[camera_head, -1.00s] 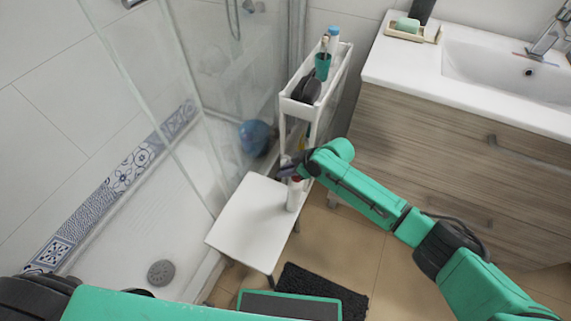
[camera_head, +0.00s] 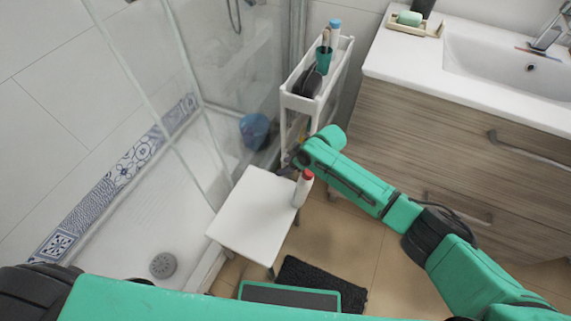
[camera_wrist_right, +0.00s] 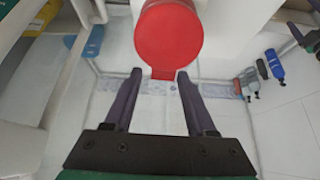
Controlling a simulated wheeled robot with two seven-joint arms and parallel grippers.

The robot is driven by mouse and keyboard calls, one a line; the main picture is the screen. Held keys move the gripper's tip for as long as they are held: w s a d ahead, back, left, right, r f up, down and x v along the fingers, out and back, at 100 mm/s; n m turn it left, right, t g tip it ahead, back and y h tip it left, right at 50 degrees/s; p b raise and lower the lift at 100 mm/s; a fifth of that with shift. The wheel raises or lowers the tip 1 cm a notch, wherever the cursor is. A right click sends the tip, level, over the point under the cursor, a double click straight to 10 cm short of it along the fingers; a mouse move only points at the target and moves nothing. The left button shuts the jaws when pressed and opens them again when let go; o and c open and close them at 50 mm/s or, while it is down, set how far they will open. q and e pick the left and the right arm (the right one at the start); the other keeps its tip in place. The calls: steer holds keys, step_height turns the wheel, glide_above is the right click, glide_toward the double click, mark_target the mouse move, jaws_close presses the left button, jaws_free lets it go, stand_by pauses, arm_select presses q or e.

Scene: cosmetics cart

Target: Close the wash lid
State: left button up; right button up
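The wash bottle (camera_head: 299,193) is white and stands upright on the right edge of the white stool. Its red lid (camera_head: 306,175) is at the top; I cannot tell there whether it is fully shut. In the right wrist view, the round red lid (camera_wrist_right: 170,40) lies just beyond my fingertips, with a small tab pointing between them. My right gripper (camera_wrist_right: 160,74) is open and empty. In the head view, the right gripper (camera_head: 289,160) is beside the bottle's top, partly hidden by its own arm. My left gripper is not in view.
The white stool (camera_head: 245,222) is otherwise bare. A narrow white cart (camera_head: 297,104) with a teal cup and a dark brush stands behind it. The glass shower screen is left, the wooden vanity (camera_head: 450,150) right. A dark mat (camera_head: 350,292) lies in front.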

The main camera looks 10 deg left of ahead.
mark_target(309, 171)
steer(key=p+v, duration=0.2)
steer(key=v, duration=1.2)
steer(key=shift+r, duration=0.25)
steer(key=shift+s+d, duration=0.1)
